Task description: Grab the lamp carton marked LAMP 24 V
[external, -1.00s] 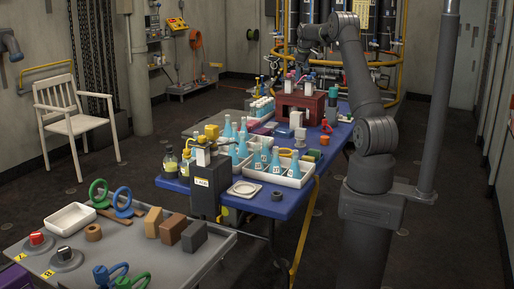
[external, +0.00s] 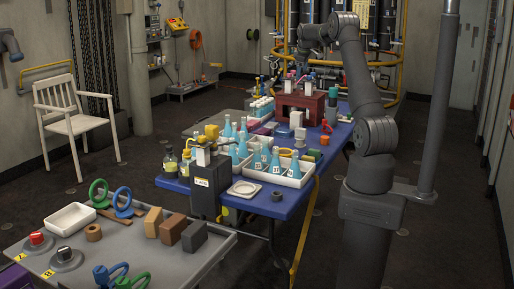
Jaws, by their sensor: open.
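I cannot read a LAMP 24 V marking anywhere, so I cannot tell which box is the lamp carton. Small pale boxes (external: 296,119) stand on the blue table in front of the dark red rack. A tan block (external: 153,221), a brown block (external: 173,229) and a dark grey block (external: 194,236) stand on the grey table in front. My gripper (external: 301,60) is at the far end of my arm, above the back of the blue table. It is small and dark in the view, open, with nothing seen in it.
The blue table (external: 265,207) is crowded. White trays (external: 290,180) hold blue flasks, and a dark box (external: 204,191) stands by bottles. A dark red rack (external: 301,107) holds vials. A white chair (external: 72,120) stands at left. The floor between tables and chair is clear.

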